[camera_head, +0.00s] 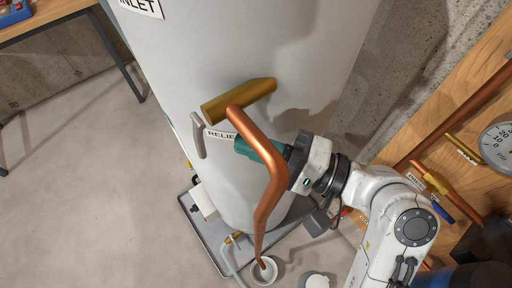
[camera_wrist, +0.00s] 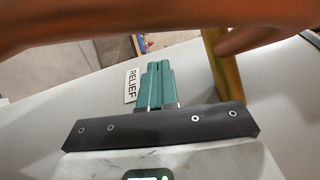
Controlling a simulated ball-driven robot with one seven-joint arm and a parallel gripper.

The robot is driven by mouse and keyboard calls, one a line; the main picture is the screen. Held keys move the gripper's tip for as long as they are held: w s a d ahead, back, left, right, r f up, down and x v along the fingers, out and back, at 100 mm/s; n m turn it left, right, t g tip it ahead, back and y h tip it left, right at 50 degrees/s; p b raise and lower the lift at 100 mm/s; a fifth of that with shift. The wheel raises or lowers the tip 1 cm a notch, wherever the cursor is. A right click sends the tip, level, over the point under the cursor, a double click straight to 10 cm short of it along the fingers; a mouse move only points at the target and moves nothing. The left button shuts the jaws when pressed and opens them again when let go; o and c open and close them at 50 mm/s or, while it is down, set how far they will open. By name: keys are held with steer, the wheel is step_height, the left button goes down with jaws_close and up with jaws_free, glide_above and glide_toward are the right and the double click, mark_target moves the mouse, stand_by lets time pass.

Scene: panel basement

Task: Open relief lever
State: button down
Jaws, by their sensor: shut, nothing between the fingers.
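The relief lever (camera_head: 198,135) is a small grey handle hanging down at the left end of a brass valve body (camera_head: 240,98) on the grey tank. A white RELIEF label (camera_head: 219,134) is beside it; the label also shows in the wrist view (camera_wrist: 131,85). My gripper (camera_head: 240,146), with teal fingers, is shut and empty, right of the lever and below the valve, close to the label and apart from the lever. In the wrist view the closed fingers (camera_wrist: 155,70) point toward the tank near the label. The lever is not clearly visible there.
A copper discharge pipe (camera_head: 270,165) runs from the valve down to a white cup (camera_head: 263,271), close by my fingers. It crosses the top of the wrist view (camera_wrist: 130,25). A wooden board with a gauge (camera_head: 498,142) is at right. Open floor (camera_head: 80,200) lies left.

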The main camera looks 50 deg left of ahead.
steer(key=b+v, duration=0.3)
steer(key=v, duration=0.7)
steer(key=shift+r, duration=0.15)
steer(key=f+b, duration=0.1)
steer(key=b, duration=0.8)
steer(key=shift+w+f+b, duration=0.15)
steer(key=shift+w+b, duration=0.2)
steer(key=shift+n+b, duration=0.3)
steer(key=shift+b, duration=0.4)
steer(key=shift+s+r+b, duration=0.2)
steer(key=shift+r+b, duration=0.15)
steer(key=shift+b, duration=0.65)
